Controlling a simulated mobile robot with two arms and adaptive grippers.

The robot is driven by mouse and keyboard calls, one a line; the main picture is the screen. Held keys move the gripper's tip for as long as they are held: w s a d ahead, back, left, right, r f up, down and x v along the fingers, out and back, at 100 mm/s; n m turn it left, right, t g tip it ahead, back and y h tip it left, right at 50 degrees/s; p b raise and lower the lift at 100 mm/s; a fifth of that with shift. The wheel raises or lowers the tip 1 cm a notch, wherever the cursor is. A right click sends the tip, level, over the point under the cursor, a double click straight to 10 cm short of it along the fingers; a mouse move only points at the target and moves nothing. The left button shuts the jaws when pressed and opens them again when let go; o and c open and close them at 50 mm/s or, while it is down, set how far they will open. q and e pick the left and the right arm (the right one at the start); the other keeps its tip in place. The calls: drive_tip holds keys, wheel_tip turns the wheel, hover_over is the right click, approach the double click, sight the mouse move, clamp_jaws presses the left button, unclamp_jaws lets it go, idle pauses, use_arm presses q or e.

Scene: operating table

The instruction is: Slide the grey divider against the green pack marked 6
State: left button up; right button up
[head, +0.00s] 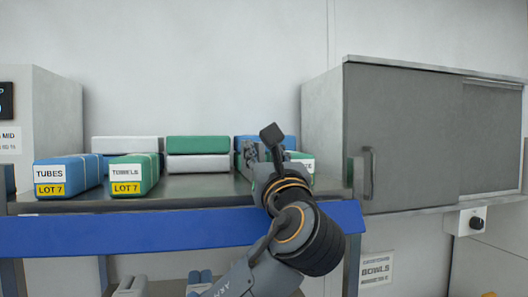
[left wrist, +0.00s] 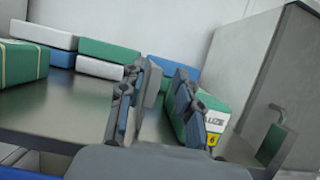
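My left gripper (head: 260,152) reaches over the shelf from the front, and its fingers stand apart in the left wrist view (left wrist: 164,82). A grey upright plate, which looks like the divider (left wrist: 152,86), stands between the fingers, close to the left one. I cannot tell whether they touch. A green pack (left wrist: 178,112) with a white label and a partly visible yellow label lies to the right, partly behind the right finger. In the head view my gripper covers most of this pack (head: 306,164). My right gripper is not in view.
On the shelf (head: 205,188), a blue TUBES pack (head: 68,173) and a green TOWELS pack (head: 148,172), both LOT 7, lie at left. White (head: 126,143) and green (head: 198,143) packs are stacked behind. A grey cabinet (head: 405,130) bounds the right. Bare shelf lies right of TOWELS.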

use_arm(q)
drive_tip(key=v, duration=1.2)
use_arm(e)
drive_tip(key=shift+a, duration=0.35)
